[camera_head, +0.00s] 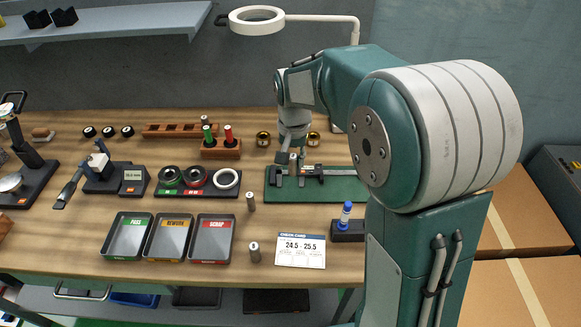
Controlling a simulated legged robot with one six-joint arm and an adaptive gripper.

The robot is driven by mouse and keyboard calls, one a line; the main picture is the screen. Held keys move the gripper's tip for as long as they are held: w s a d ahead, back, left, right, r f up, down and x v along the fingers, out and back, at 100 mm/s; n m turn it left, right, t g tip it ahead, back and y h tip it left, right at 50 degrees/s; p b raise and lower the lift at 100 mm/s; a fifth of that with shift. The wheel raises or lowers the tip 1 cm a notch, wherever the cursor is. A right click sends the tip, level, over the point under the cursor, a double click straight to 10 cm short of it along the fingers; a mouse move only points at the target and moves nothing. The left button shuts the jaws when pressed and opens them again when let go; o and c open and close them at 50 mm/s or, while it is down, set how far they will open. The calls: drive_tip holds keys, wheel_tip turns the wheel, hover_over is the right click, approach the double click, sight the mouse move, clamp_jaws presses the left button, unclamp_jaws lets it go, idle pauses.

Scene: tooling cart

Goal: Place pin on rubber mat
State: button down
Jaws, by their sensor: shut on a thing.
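The green rubber mat (340,189) lies on the right part of the bench, with a caliper (318,172) on it. My gripper (292,158) points down over the mat's left part. It is shut on a small grey metal pin (293,167), partly hidden by the fingers. I cannot tell whether this pin touches the mat. One more pin (251,201) stands upright left of the mat, and another pin (254,251) stands upright nearer the front edge.
Three trays, pass (128,235), rework (168,236) and scrap (211,238), stand front left. A check card (301,250) lies in front of the mat, beside a marker holder (347,229). A ring-gauge tray (197,191) and wooden block (221,152) stand left of the mat.

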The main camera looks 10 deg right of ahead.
drive_tip(key=w+f, duration=0.2)
drive_tip(key=f, duration=0.1)
drive_tip(key=shift+w+a, duration=0.15)
drive_tip(key=shift+w, duration=0.15)
drive_tip(key=shift+f, duration=1.5)
drive_tip(key=shift+f, duration=0.1)
drive_tip(key=shift+c, duration=2.2)
unclamp_jaws()
